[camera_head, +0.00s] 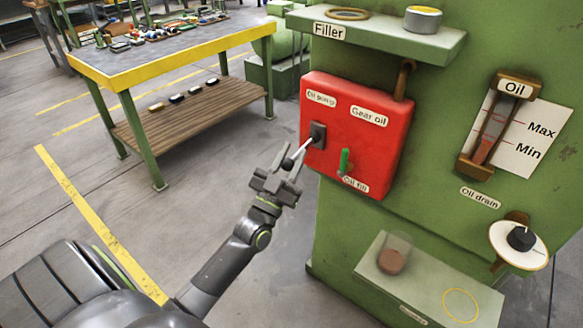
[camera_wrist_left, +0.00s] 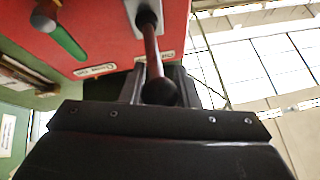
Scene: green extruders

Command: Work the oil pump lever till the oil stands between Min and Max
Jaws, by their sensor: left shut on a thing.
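The oil pump lever (camera_head: 303,147) is a thin rod with a dark ball knob, sticking out from a dark slot plate on the left part of the red Gear oil box (camera_head: 385,150). My left gripper (camera_head: 289,163) is shut on the lever near its knob. In the left wrist view the knob (camera_wrist_left: 158,91) sits at the jaws, with the rod running up to the red box. The oil gauge (camera_head: 490,130) is a tilted glass tube beside a white card with Max and Min lines. Reddish-brown oil shows in it; its exact level is hard to read. My right gripper is not in view.
A green-handled Oil fill valve (camera_head: 344,162) is close to the lever. The Filler shelf (camera_head: 385,38) juts out above the box. An Oil drain knob (camera_head: 521,238) and a lower ledge (camera_head: 430,290) with a glass are at right. A workbench (camera_head: 165,60) stands back left.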

